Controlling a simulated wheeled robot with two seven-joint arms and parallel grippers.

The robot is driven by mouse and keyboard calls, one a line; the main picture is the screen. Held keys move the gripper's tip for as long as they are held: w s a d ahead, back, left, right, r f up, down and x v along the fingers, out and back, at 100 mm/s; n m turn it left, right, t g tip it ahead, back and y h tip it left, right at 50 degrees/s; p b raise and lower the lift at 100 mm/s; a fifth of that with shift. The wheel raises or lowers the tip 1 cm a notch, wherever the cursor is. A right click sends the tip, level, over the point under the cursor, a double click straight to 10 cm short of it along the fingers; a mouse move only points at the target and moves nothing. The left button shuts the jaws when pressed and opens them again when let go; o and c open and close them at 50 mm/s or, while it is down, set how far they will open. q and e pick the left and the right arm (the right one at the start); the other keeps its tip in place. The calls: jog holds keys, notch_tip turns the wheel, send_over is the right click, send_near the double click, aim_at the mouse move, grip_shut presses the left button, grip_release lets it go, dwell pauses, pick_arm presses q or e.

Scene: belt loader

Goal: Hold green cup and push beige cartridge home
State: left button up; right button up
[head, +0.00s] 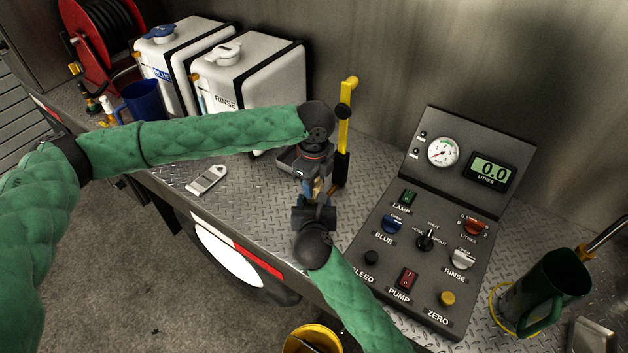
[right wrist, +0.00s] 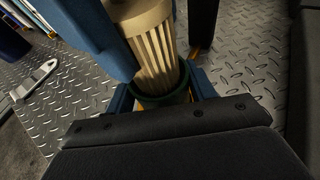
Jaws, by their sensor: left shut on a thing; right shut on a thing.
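The beige pleated cartridge (right wrist: 158,55) stands in the mouth of the green cup (right wrist: 163,98), with much of its pleated side showing above the rim. Its lower end is hidden inside the cup. My right gripper (head: 317,199) is shut on the green cup, its blue fingers on both sides in the right wrist view. My left gripper (head: 313,178) comes from above and is shut on the upper part of the cartridge. One of its blue fingers covers the cartridge's left side in the right wrist view. In the head view the grippers mostly hide both parts.
A control panel (head: 430,225) stands right of the grippers, and a yellow-handled lever (head: 345,120) close behind them. Two white tanks (head: 250,85) and a blue jug (head: 139,102) are at the back left. A large green jug (head: 545,295) stands at the right. A grey tool (head: 206,180) lies on the deck.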

pick_arm(q)
jog(key=shift+f, duration=1.5)
jog(key=shift+r, duration=0.3)
dwell(3.2)
dwell(0.6)
jog(key=shift+f, duration=0.25)
dwell(0.7)
jog(key=shift+r, duration=0.2)
jog(key=o, duration=1.2)
jog(key=shift+o, duration=0.2)
jog(key=shift+r, duration=0.1)
notch_tip(320, 180, up, 12)
jog(key=shift+f, duration=0.1)
